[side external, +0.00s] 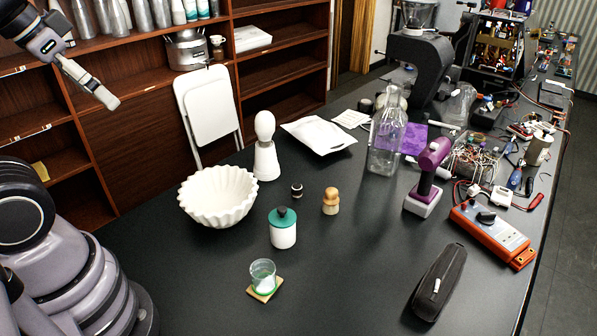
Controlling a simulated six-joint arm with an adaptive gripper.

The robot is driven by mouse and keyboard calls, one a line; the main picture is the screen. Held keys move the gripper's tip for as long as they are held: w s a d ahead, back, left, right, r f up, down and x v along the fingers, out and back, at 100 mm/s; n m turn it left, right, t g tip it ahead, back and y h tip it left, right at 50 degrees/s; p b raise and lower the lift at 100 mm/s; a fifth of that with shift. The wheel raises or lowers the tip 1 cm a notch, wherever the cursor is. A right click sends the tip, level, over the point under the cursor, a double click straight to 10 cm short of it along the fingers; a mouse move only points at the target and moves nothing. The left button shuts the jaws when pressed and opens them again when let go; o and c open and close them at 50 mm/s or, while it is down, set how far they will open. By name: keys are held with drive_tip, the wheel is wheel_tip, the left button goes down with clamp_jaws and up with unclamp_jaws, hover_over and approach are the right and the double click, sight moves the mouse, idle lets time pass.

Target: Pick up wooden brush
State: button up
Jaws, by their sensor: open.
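The wooden brush (331,201) stands upright on the black table near its middle. It is short, with a rounded tan wooden top and a paler lower part. My gripper (92,86) is at the upper left, high up in front of the shelves and far from the brush. It is open and empty, seen from the side, so the gap between its fingers is hard to make out.
Around the brush are a small dark-topped piece (297,190), a green-lidded white jar (283,228) and a white fluted bowl (219,197). A glass (263,274), bottle (387,143), purple drill (430,178) and black case (438,282) stand farther out.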

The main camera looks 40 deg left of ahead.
drive_tip(key=shift+c, duration=1.4)
drive_tip(key=w+a+f+m+t, duration=0.1)
drive_tip(key=w+m+t, duration=0.1)
drive_tip(key=w, duration=1.5)
drive_tip(key=m+t+h, duration=0.4)
drive_tip(key=m+h, duration=0.2)
drive_tip(key=m, duration=0.1)
hover_over(326, 192)
drive_tip(key=a, duration=0.2)
wheel_tip(326, 192, down, 30)
drive_tip(key=shift+h, duration=0.3)
drive_tip(key=s+f, duration=0.1)
drive_tip(key=f, duration=0.2)
drive_tip(key=s+f, duration=0.1)
drive_tip(key=f, duration=0.1)
drive_tip(key=shift+s+d, duration=0.35)
drive_tip(key=shift+d, duration=0.05)
drive_tip(key=shift+x, duration=2.4)
